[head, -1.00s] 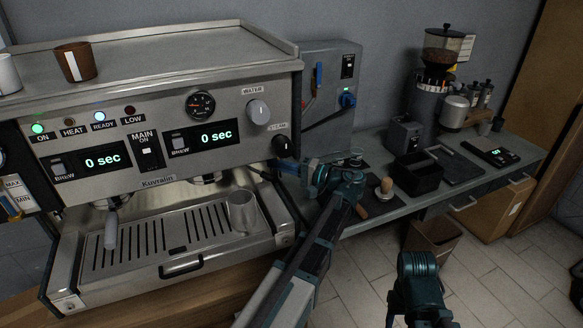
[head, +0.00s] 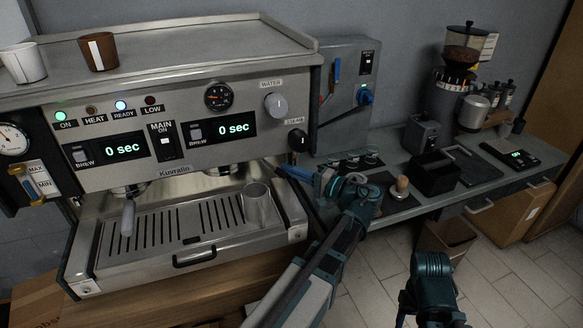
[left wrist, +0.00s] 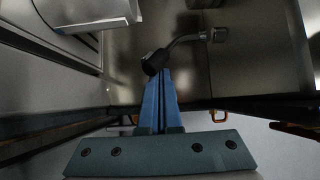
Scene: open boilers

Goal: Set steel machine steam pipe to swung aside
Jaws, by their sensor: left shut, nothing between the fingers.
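The steel espresso machine (head: 190,120) fills the left half of the head view. Its black steam knob (head: 298,140) is at the front right. The steam pipe (left wrist: 186,40) shows in the left wrist view as a thin bent tube with a black sleeve (left wrist: 154,62); in the head view I cannot make it out clearly. My left gripper (head: 283,168) points left under the knob. In the left wrist view its blue fingers (left wrist: 160,75) are shut and empty, their tips at the black sleeve; contact is unclear. My right gripper is out of view; only part of my right arm shows.
A steel cup (head: 257,206) stands on the drip tray (head: 160,262), left of my left gripper. A side counter (head: 400,205) holds a grinder (head: 462,90), a knock box (head: 436,175) and a tamper (head: 401,187). Tiled floor is open at the lower right.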

